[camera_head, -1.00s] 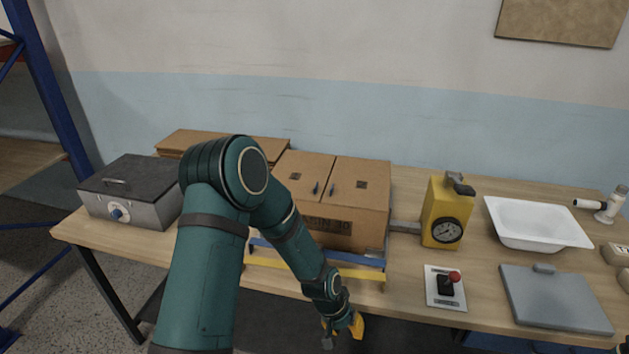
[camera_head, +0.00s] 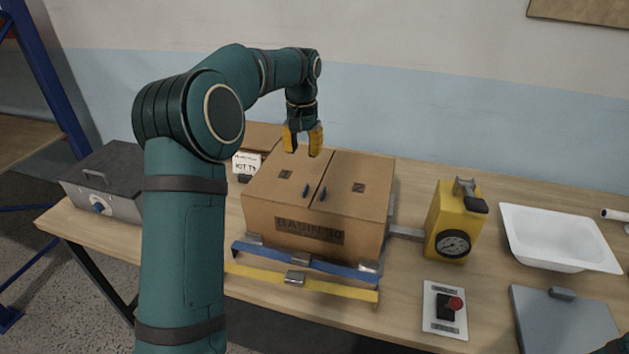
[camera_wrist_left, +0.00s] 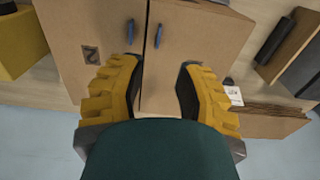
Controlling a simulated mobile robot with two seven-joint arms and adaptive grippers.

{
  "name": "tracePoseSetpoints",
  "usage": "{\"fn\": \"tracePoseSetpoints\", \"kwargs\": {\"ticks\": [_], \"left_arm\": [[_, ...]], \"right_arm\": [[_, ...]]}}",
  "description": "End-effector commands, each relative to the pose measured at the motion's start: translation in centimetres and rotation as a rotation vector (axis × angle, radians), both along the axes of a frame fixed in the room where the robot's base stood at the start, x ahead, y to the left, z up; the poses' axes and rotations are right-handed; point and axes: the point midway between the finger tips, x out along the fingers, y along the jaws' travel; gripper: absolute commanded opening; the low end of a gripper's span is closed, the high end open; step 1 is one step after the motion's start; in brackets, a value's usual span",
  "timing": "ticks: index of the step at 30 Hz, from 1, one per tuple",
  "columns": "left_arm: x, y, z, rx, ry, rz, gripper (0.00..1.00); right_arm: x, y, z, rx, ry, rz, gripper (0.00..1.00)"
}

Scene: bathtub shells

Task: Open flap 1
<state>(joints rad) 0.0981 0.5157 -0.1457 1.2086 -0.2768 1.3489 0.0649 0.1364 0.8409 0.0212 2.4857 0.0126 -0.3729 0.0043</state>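The cardboard box (camera_head: 300,232), printed "BASIN", stands on the table with both top flaps lying shut. The left flap (camera_head: 270,187) and right flap (camera_head: 365,205) each bear a small dark mark; the right one looks like a 2, the left is too small to read. Each has a blue tab beside the middle seam: left tab (camera_head: 306,191), right tab (camera_head: 322,194). My left gripper (camera_head: 303,154) points down over the back of the box, open and empty. In the left wrist view its fingers (camera_wrist_left: 156,85) are spread above the flaps, short of the tabs. My right gripper is not in view.
Blue (camera_head: 300,261) and yellow (camera_head: 300,284) bars run along the box's front. A yellow gauge unit (camera_head: 447,212) and red-knobbed switch panel (camera_head: 444,325) stand to the right, with a white basin (camera_head: 560,235) beyond. A grey metal box (camera_head: 103,185) is at the left.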

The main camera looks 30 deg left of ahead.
Motion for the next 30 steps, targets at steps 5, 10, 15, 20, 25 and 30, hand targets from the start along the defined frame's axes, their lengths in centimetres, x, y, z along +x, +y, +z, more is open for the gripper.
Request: {"fn": "tracePoseSetpoints", "kwargs": {"ticks": [5,10,15,20,25,30], "left_arm": [[-0.1,0.0,-1.2,0.000,0.005,0.001,0.33],[-0.1,0.0,-4.2,0.000,0.006,0.000,0.33],[-0.1,0.0,-7.6,0.000,0.006,0.000,0.33],[-0.1,0.0,-10.5,-0.001,0.005,0.000,0.33],[-0.1,0.0,-12.7,-0.001,0.004,0.000,0.33],[-0.1,0.0,-13.7,0.000,0.002,0.000,0.33]], "right_arm": [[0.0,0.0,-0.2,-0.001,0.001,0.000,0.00],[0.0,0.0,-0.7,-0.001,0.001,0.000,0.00],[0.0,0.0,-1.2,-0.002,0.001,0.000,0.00],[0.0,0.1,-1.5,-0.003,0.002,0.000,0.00],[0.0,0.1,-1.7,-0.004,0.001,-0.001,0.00],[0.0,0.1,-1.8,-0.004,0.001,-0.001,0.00]]}}
